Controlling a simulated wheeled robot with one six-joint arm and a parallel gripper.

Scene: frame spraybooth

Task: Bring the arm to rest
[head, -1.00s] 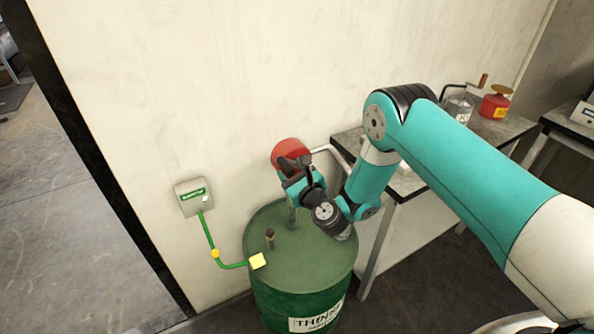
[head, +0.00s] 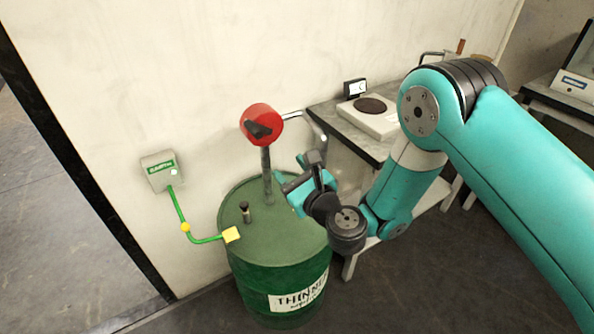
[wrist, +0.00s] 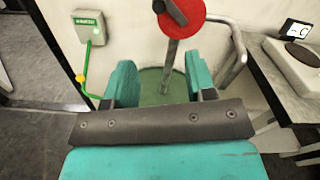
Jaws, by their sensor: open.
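My gripper (head: 300,182) is above the right side of the green drum (head: 245,270), to the right of the pump post. In the wrist view my gripper (wrist: 160,82) shows its two teal fingers spread apart with nothing between them. My arm (head: 480,150) comes in from the right and bends down at the elbow. The red round pump head (head: 261,125) with its dark handle stands on a grey post on the drum; it also shows in the wrist view (wrist: 182,14). The gripper looks apart from it.
A grounding box (head: 160,172) on the wall joins a yellow clamp (head: 231,235) on the drum rim by a green cable. A bent grey pipe (head: 315,130) leaves the pump. A bench (head: 335,122) with a scale (head: 368,118) stands behind my arm. Floor is open at left.

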